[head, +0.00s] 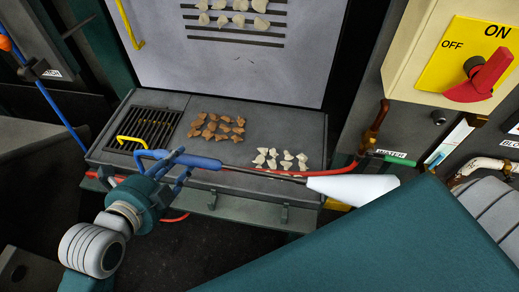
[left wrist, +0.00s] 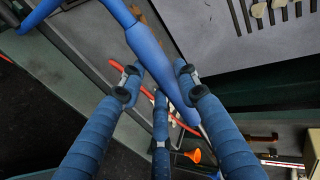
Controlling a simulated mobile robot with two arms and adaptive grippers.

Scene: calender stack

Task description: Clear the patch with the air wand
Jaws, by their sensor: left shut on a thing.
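My left gripper (head: 174,172) is shut on the blue handle of the air wand (head: 205,162). In the left wrist view its blue fingers (left wrist: 160,82) close around the wand's blue handle (left wrist: 165,50). The wand's dark, thin shaft points right, with a white cone (head: 352,188) at its far end. I cannot tell whether the cone is a nozzle or a jet. Brown bits (head: 217,126) and white bits (head: 280,158) lie on the grey ledge (head: 255,118); the shaft passes in front of the white ones. More pale bits (head: 238,12) are on the upright panel (head: 240,70). My right gripper is not in view.
A grate (head: 150,128) with a yellow handle is at the ledge's left end. A red hose (head: 340,170) runs behind the wand. A yellow switch plate (head: 470,55) with a red knob (head: 482,76) is at upper right. A teal surface fills the lower right.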

